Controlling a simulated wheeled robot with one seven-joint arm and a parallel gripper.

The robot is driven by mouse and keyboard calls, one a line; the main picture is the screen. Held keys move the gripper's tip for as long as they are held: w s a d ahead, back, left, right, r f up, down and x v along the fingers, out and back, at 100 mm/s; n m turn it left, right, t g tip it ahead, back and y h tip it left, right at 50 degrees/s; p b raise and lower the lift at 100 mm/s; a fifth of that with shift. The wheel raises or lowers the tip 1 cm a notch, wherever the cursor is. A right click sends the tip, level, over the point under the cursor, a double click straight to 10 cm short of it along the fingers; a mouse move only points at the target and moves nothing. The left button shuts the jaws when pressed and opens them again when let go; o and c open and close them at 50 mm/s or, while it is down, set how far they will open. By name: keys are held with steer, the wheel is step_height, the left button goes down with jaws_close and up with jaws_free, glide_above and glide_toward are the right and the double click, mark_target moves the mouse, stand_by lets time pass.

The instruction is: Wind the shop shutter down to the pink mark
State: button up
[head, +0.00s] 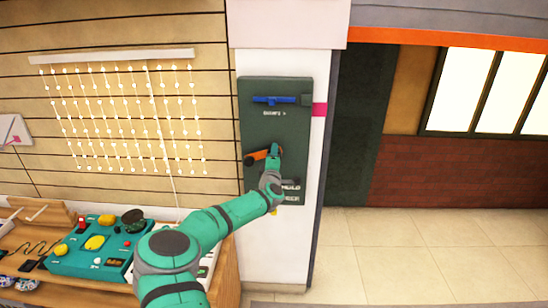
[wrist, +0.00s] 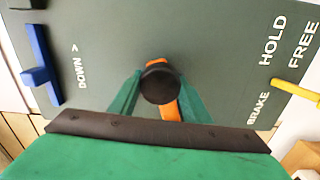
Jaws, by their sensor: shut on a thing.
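My gripper (head: 275,153) is shut on the dark round knob (wrist: 160,84) of the orange crank (head: 260,156). The green fingers show on both sides of the knob in the wrist view. The crank is on a dark green panel (head: 256,125) on a white pillar. The pink mark (head: 319,110) is on the pillar beside the panel's upper right edge. The grey shutter (head: 470,14) is at the top right; its orange bottom edge (head: 450,39) is above the pink mark's height. A yellow brake lever (wrist: 297,93) is beside HOLD and FREE labels.
A blue handle (head: 273,99) is on the upper panel by the word DOWN. A wooden counter (head: 228,265) with a teal box (head: 70,258) stands at the lower left. A string of lights (head: 120,110) hangs behind. The tiled floor at the right is clear.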

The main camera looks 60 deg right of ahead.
steer(key=o, duration=1.5)
steer(key=shift+s, duration=0.15)
steer(key=shift+a, duration=0.1)
steer(key=v, duration=1)
steer(key=shift+s+a, duration=0.2)
steer(key=shift+a, duration=0.05)
